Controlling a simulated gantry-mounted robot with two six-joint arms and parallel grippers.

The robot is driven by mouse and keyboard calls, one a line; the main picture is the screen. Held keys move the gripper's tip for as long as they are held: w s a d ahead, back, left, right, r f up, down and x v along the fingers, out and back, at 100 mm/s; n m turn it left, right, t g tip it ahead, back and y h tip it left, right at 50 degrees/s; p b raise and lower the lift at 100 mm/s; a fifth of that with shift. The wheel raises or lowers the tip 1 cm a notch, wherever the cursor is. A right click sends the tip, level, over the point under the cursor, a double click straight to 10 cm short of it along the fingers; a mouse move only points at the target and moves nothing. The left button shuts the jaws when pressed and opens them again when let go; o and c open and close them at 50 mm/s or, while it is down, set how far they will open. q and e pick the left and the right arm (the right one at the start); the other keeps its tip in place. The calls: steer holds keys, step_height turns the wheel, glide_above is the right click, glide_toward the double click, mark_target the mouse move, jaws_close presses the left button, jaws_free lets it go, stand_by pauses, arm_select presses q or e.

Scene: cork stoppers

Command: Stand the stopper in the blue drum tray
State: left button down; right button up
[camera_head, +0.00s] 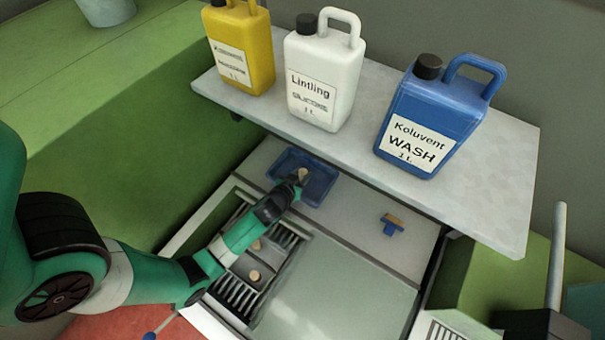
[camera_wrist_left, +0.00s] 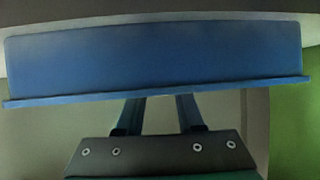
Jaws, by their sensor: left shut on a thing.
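The blue drum tray (camera_head: 322,183) lies on the pale surface below the shelf. A tan cork stopper (camera_head: 302,174) shows at the tip of my left gripper (camera_head: 298,181), which is shut on it over the tray. I cannot tell from the head view whether the stopper touches the tray floor. In the left wrist view the tray's blue side (camera_wrist_left: 155,55) fills the upper part, and the fingertips and stopper are hidden behind its edge. My right gripper is not in view.
A shelf (camera_head: 480,200) overhangs behind the tray, carrying yellow (camera_head: 240,50), white (camera_head: 323,75) and blue (camera_head: 435,115) jugs. More corks (camera_head: 254,276) sit in a slotted rack below my left arm. A small blue-and-tan item (camera_head: 391,224) lies right of the tray.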

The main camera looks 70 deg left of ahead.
arm_select(q)
steer(key=c, duration=0.5)
jaws_free()
steer(key=shift+r+p, duration=0.15)
steer(key=shift+p, duration=0.15)
steer(key=p+v, duration=0.2)
steer(key=v, duration=1)
